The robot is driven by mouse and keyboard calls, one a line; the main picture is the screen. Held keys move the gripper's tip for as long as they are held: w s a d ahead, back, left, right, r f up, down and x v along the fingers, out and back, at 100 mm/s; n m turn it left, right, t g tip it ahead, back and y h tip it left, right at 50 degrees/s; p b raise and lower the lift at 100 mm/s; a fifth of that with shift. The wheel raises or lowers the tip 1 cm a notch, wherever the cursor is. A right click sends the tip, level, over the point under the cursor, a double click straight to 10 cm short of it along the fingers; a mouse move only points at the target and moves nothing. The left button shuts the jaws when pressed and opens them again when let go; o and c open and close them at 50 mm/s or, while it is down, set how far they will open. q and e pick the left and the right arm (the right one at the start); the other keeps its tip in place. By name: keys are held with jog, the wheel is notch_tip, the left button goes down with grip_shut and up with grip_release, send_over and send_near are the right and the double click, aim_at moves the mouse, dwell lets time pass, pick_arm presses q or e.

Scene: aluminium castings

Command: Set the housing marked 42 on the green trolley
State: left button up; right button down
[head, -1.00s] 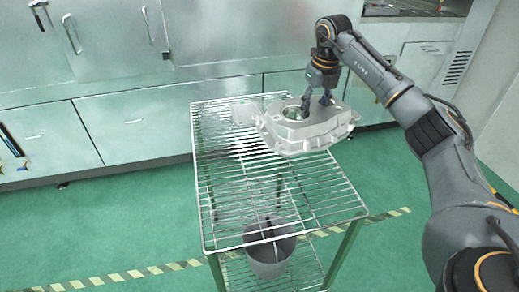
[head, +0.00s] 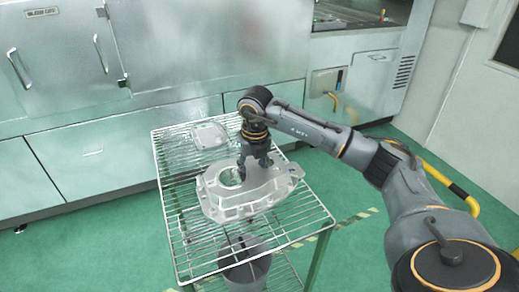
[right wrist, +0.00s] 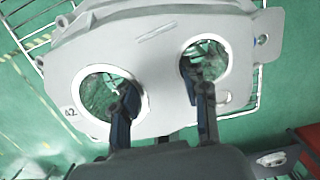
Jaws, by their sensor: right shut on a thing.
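The housing is over the middle of the trolley (head: 327,217), a wire-shelf rack with green legs. I cannot tell whether its underside touches the wires. My left gripper is out of view.
A smaller flat casting (head: 208,136) lies on the back left of the top shelf. A grey bin (head: 247,272) stands below. Pale green cabinets (head: 60,170) stand behind. The front right of the top shelf is bare.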

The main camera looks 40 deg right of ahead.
jog(key=shift+s+a+f, duration=0.2)
jog(key=shift+a+f, duration=0.3)
jog(key=shift+a, duration=0.05)
jog(key=f, duration=0.1)
jog(key=f+p, duration=0.1)
jog(key=f, duration=0.1)
jog(key=shift+a+p, duration=0.2)
jog(key=shift+p, duration=0.1)
jog(key=shift+d+f, duration=0.1)
jog(key=shift+f, duration=0.15)
jog(key=c, duration=0.7)
grip_release()
jog(key=shift+s+f, duration=0.15)
jog(key=shift+s, duration=0.05)
jog(key=r, duration=0.4)
jog(key=s+r+b, duration=0.1)
jog(key=r, duration=0.3)
jog(key=r+b, duration=0.1)
jog(key=r, duration=0.3)
jog(key=shift+s+a, duration=0.2)
jog(key=shift+a, duration=0.05)
